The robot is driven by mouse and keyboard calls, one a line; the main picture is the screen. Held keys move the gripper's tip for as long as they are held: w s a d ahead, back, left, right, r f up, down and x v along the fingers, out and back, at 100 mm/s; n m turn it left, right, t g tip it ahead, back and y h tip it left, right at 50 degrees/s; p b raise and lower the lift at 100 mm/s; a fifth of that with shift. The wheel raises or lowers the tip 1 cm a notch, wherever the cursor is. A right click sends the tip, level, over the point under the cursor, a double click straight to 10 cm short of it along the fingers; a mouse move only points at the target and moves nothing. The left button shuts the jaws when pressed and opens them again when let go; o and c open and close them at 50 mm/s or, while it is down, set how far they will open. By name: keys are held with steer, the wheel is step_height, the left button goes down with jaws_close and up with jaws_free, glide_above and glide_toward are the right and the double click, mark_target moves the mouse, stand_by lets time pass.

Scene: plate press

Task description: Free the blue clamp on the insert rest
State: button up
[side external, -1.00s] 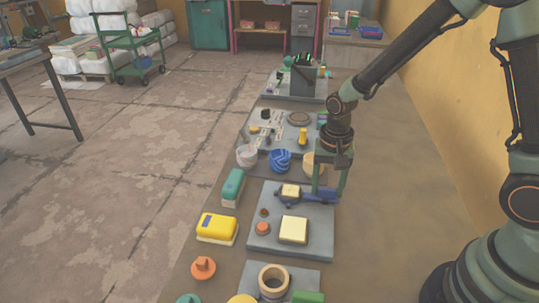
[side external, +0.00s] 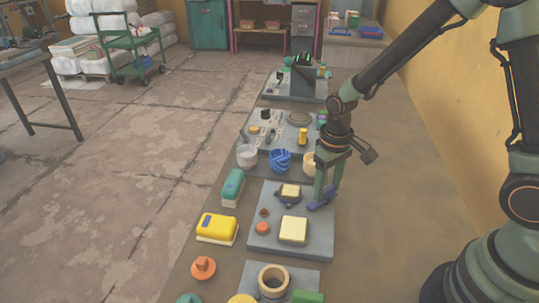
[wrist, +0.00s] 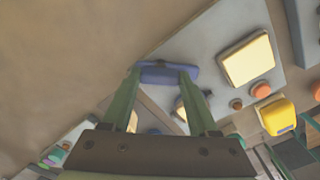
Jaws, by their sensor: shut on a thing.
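The blue clamp (side external: 319,204) is a short bar at the right side of the grey plate (side external: 262,235). It lies diagonally, to the right of the insert rest (side external: 281,199) and apart from it. The rest is a small dark holder with a cream insert (side external: 290,190) on it. My gripper (side external: 325,190) points down and is shut on the clamp. In the wrist view, the clamp (wrist: 168,75) lies between the fingertips (wrist: 160,71), and my fingers partly hide the rest.
A larger cream block (side external: 293,231) and orange and brown knobs (side external: 262,228) are on the same plate. A white cup (side external: 246,156), blue bowl (side external: 280,161) and cream cup (side external: 309,164) stand behind it. Bare bench (side external: 385,235) lies to the right.

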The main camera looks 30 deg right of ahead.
mark_target(327, 189)
steer(key=n, duration=0.4)
steer(key=shift+n, duration=2.2)
steer(key=o, duration=1.4)
step_height(327, 189, up, 12)
steer(key=shift+r, duration=0.1)
